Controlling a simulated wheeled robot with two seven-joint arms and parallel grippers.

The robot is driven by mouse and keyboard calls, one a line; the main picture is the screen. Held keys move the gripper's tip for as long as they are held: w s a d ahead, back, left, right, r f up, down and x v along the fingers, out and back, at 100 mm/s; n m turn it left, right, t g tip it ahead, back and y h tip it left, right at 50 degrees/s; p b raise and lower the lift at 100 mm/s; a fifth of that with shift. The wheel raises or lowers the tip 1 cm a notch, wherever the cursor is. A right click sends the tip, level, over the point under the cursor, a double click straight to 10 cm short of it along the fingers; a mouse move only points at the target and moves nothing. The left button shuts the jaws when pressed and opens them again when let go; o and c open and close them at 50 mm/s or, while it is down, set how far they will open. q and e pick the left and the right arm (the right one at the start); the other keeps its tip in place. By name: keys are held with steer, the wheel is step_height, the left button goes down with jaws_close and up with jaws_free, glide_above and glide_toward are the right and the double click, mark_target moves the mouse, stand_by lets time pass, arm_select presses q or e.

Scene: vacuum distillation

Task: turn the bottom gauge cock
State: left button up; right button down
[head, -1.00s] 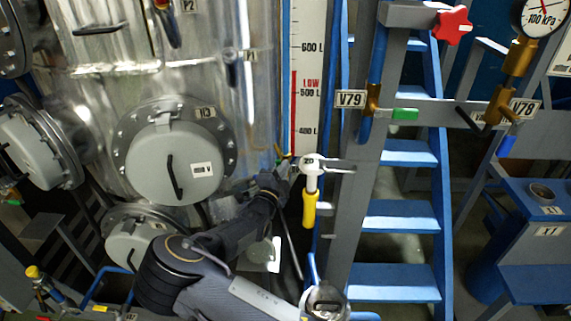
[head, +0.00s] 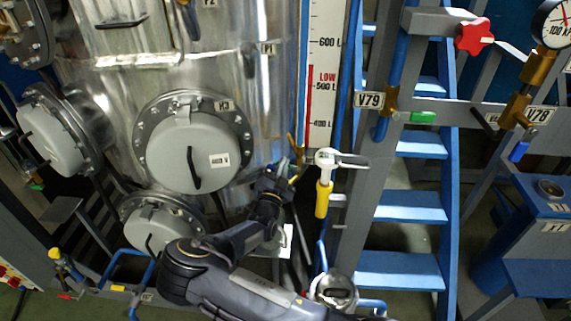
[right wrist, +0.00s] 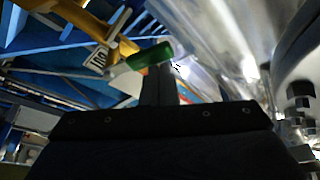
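The level gauge (head: 318,85) stands beside the steel vessel, with a red LOW band on its scale. At its bottom is a brass fitting (head: 299,153), partly hidden by my right gripper (head: 289,176). In the right wrist view a green cock handle (right wrist: 150,56) lies across my right fingertips (right wrist: 160,72), beside a brass body and a white tag. The fingers look close together; the handle seems to touch their tips, not to sit clearly between them. My left gripper is out of view.
A white fitting with a yellow handle (head: 323,198) is just right of my gripper. The round H3 hatch (head: 180,158) is to its left. Blue steps (head: 408,207) and valve V79 with a green handle (head: 423,117) are further right.

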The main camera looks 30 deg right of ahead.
steer(key=shift+w+a+f, duration=0.2)
steer(key=shift+a+f, duration=0.1)
steer(key=shift+f, duration=0.45)
steer(key=shift+b, duration=0.3)
steer(key=shift+a+f, duration=0.1)
steer(key=shift+f, duration=0.2)
